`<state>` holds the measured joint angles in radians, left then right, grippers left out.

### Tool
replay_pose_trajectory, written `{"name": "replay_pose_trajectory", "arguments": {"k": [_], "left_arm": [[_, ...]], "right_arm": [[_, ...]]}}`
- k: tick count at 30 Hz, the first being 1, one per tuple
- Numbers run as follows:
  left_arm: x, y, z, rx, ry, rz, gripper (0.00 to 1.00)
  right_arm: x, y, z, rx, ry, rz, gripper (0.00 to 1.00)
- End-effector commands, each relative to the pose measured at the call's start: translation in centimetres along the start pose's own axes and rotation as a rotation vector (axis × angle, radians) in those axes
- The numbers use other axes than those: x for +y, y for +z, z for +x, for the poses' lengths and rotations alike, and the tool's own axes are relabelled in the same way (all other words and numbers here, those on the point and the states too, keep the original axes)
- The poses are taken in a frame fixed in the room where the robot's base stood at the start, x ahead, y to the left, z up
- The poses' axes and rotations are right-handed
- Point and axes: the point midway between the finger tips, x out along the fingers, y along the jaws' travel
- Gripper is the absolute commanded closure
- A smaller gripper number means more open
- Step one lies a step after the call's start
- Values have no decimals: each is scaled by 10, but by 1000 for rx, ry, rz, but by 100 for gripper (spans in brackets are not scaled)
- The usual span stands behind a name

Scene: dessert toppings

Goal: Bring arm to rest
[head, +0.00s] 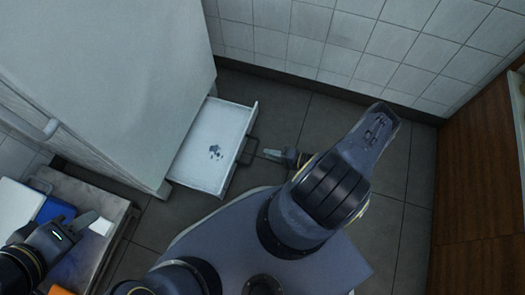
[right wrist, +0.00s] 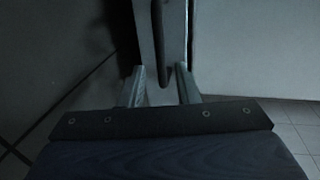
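My right gripper (head: 271,154) is low over the floor, just right of the open drawer's dark handle (head: 248,150). In the right wrist view its two fingers (right wrist: 160,84) are spread apart, with the handle (right wrist: 160,45) beyond and between their tips; I see no grip on it. My left gripper (head: 84,222) is at the lower left, above a metal cart. Its fingers overlap in this view, so their opening is unclear.
The white drawer (head: 190,160) is pulled out from a large white cabinet (head: 100,70), with small dark items (head: 215,152) inside. The cart (head: 118,215) holds a blue item (head: 55,209). A wooden cabinet (head: 480,180) stands right. Floor (head: 395,180) is clear between.

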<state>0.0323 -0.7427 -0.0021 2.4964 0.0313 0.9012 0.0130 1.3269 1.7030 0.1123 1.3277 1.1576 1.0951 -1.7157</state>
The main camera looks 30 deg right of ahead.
Motion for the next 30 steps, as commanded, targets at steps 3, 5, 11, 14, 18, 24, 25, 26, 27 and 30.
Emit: {"name": "replay_pose_trajectory", "arguments": {"k": [3, 5, 11, 14, 18, 24, 25, 26, 27, 30], "left_arm": [[1, -1, -1, 0, 0, 0, 64], [1, -1, -1, 0, 0, 0, 64], [0, 0, -1, 0, 0, 0, 64], [0, 0, -1, 0, 0, 0, 64], [0, 0, -1, 0, 0, 0, 64], [1, -1, -1, 0, 0, 0, 64], [1, -1, -1, 0, 0, 0, 64], [1, -1, -1, 0, 0, 0, 64], [1, -1, -1, 0, 0, 0, 64], [1, -1, -1, 0, 0, 0, 64]], "right_arm": [[0, 0, -6, 0, 0, 0, 71], [0, 0, -6, 0, -1, 0, 71], [0, 0, -6, 0, -1, 0, 71], [0, 0, -6, 0, -1, 0, 71], [0, 0, -6, 0, -1, 0, 71], [-22, -15, -9, -61, 11, -24, 71], [-32, -21, -10, -87, 17, -32, 71], [-44, -27, -10, -118, 25, -41, 71], [-62, -36, -11, -165, 38, -57, 71], [-119, -53, -12, -294, 89, -96, 71]]}}
